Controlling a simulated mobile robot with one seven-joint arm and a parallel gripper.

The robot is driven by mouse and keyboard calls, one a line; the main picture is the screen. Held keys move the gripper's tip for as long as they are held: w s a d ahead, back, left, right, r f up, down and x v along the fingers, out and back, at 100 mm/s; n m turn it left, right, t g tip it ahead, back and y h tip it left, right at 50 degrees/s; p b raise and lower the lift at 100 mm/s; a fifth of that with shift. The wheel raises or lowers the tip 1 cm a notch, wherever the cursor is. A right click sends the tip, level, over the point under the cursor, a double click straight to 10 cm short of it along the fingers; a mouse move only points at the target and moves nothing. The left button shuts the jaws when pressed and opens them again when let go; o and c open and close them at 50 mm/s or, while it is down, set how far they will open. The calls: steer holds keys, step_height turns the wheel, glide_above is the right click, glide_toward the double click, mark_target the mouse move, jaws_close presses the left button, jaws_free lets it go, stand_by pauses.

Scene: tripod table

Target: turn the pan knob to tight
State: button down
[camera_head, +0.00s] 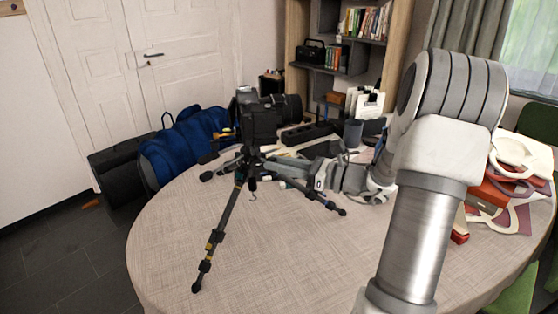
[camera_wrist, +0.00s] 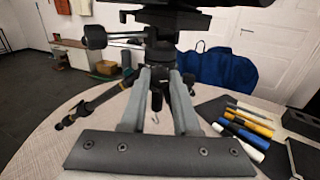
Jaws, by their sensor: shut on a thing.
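A black tripod (camera_head: 216,236) stands on the round table with its legs spread and a black camera (camera_head: 262,122) on top. My gripper (camera_head: 262,167) reaches in from the right, just below the tripod's head. In the wrist view my gripper's (camera_wrist: 161,72) two grey fingers point at the tripod's neck and are shut on a small part there, which I take to be the pan knob. The fingers hide most of it, so its turn cannot be read. A black handle end (camera_wrist: 95,37) sticks out to the left of the head. A hook hangs below the neck.
The cloth-covered table (camera_head: 300,250) is clear at the front. Pens and markers (camera_wrist: 246,128) lie right of the tripod in the wrist view. Red boxes and pale handled items (camera_head: 515,155) sit at the table's right. A blue bag (camera_head: 185,145) stands behind the table.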

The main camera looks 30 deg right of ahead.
steer(key=shift+r+m+p, duration=0.15)
steer(key=shift+m+p, duration=0.25)
steer(key=shift+p, duration=0.35)
steer(key=shift+f, duration=0.2)
steer(key=c, duration=0.6)
jaws_free()
steer(key=shift+c, duration=0.2)
steer(key=p+v, duration=0.2)
steer(key=v, duration=1.5)
steer(key=shift+s, duration=0.2)
steer(key=shift+d, duration=0.15)
